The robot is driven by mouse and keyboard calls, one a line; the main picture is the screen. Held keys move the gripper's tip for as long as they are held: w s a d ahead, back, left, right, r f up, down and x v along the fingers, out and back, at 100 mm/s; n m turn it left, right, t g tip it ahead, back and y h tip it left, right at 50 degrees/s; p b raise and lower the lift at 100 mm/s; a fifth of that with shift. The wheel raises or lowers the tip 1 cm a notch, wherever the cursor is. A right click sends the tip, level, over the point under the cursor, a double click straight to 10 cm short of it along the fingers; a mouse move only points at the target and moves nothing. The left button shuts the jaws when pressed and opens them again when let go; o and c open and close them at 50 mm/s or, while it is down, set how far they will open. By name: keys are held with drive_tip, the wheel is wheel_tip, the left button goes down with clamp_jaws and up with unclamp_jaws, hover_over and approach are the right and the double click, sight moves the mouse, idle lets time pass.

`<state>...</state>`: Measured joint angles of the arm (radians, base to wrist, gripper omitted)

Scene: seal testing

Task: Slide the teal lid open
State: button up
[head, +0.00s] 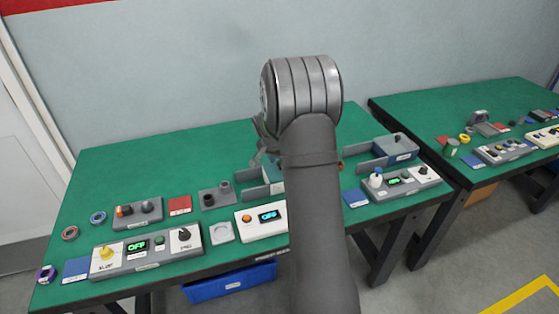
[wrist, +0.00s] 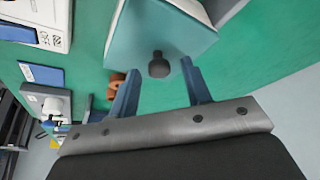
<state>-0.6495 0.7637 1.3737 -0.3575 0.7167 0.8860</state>
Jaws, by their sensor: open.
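The teal lid (wrist: 150,32) shows in the wrist view as a flat teal face with a dark round knob (wrist: 158,66) on its near side. My gripper (wrist: 160,75) is open, with its two blue fingers on either side of the knob and gaps visible on both sides. I cannot tell how deep the fingertips reach along the knob, and no grip on it shows. In the head view, my arm hides most of the middle of the table, including most of the box with the lid.
A white device (wrist: 35,22) and a blue pad (wrist: 40,73) lie left in the wrist view, with a small brown part (wrist: 115,85) beside the left finger. In the head view, control panels (head: 148,248) crowd the green table (head: 120,165). A blue bin (head: 230,284) sits below.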

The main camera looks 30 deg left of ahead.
clamp_jaws()
drive_tip(key=s+a, duration=0.6)
drive_tip(key=a, duration=0.1)
drive_tip(key=shift+s, duration=0.4)
unclamp_jaws()
drive_tip(key=shift+r, duration=0.1)
drive_tip(key=v, duration=1.7)
drive_tip(key=shift+s, duration=0.15)
